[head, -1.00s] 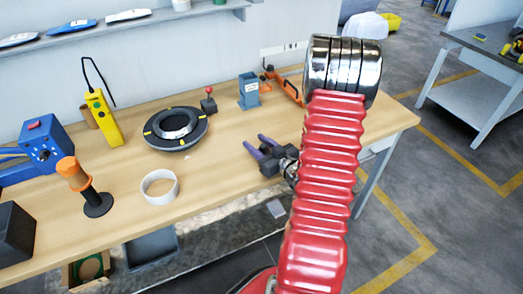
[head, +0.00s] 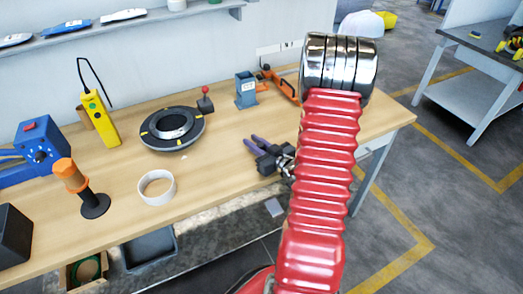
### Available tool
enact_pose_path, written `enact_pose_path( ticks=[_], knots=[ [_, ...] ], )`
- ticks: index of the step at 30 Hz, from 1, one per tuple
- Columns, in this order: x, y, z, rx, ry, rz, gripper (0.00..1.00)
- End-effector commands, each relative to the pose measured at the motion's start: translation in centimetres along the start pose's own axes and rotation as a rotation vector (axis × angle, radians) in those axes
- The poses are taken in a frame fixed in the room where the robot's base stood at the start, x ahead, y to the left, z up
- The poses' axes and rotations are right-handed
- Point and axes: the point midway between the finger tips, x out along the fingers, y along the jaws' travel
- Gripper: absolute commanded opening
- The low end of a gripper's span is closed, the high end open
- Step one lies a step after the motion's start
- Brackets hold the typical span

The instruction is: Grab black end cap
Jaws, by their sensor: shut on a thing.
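My gripper (head: 251,139), with two purple fingers on a dark body, is low over the right half of the wooden table (head: 225,164). It points towards the back left. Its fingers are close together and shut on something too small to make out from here. I cannot pick out a black end cap with certainty. A dark round coil (head: 172,128) with yellow marks lies flat on the table, left of my gripper and apart from it. My red ribbed arm with its chrome joint hides the table's right part.
A white tape ring (head: 157,187), an orange-handled tool on a black base (head: 95,205), a yellow handheld device (head: 100,118) and a blue machine (head: 42,145) stand left. A blue-grey holder (head: 246,90) and red-knobbed lever (head: 205,100) stand behind. Table is bare around the tape ring.

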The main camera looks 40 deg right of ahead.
Motion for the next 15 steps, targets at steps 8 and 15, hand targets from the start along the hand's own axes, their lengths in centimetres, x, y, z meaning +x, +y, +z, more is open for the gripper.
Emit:
enact_pose_path(
  ticks=[8,15],
  knots=[
    [0.0,-0.1,0.0,0.001,-0.002,-0.001,0.0],
    [-0.1,-0.1,-1.2,-0.001,-0.001,-0.001,0.0]
  ],
)
